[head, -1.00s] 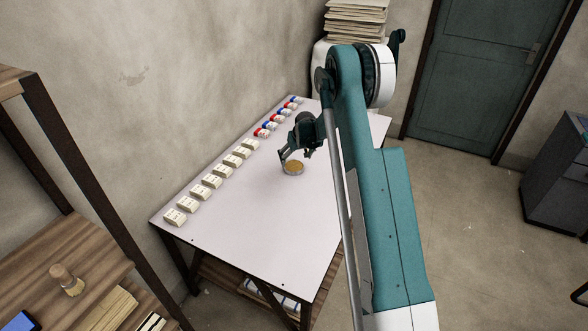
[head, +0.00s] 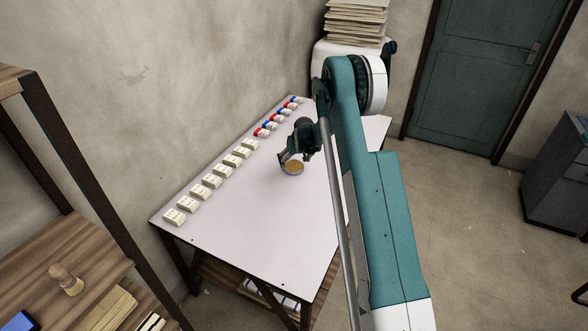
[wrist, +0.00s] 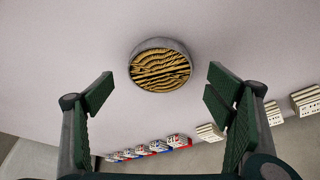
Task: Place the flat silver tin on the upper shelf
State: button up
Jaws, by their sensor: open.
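The flat silver tin (head: 292,169) is round, with a grey rim and a tan, wavy-patterned top. It lies flat on the white table (head: 262,222). My gripper (head: 295,160) is low over the table, right at the tin in the head view, and covers part of its far side. In the wrist view the tin (wrist: 160,68) is ahead of the open fingers (wrist: 158,92), centred between them and apart from both. Nothing is between the fingers. A wooden shelf unit stands at the left; its upper board (head: 12,84) shows only at the picture's edge.
A row of cream blocks (head: 212,181) and several red, blue and white items (head: 270,126) line the table's wall side. A wooden-handled brush (head: 66,280) and a blue item (head: 17,321) lie on the lower shelf board (head: 50,255). The table's near half is clear.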

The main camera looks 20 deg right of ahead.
aim_at(294, 165)
jog(key=shift+x, duration=1.7)
jog(key=shift+c, duration=0.3)
jog(key=c, duration=1.1)
jog(key=shift+r, duration=0.1)
jog(key=shift+c, duration=0.2)
notch_tip(294, 165, up, 10)
jog(key=shift+s+a, duration=0.1)
jog(key=s+a+f, duration=0.1)
jog(key=s+a, duration=0.4)
jog(key=s, duration=0.7)
jog(key=s+a+f, duration=0.1)
jog(key=s+a, duration=0.5)
jog(key=s, duration=0.6)
jog(key=s+a+f, duration=0.1)
jog(key=s+a, duration=0.4)
jog(key=s, duration=0.7)
jog(key=shift+s+a+b, duration=0.3)
jog(key=shift+s+a, duration=0.05)
jog(key=shift+a, duration=0.05)
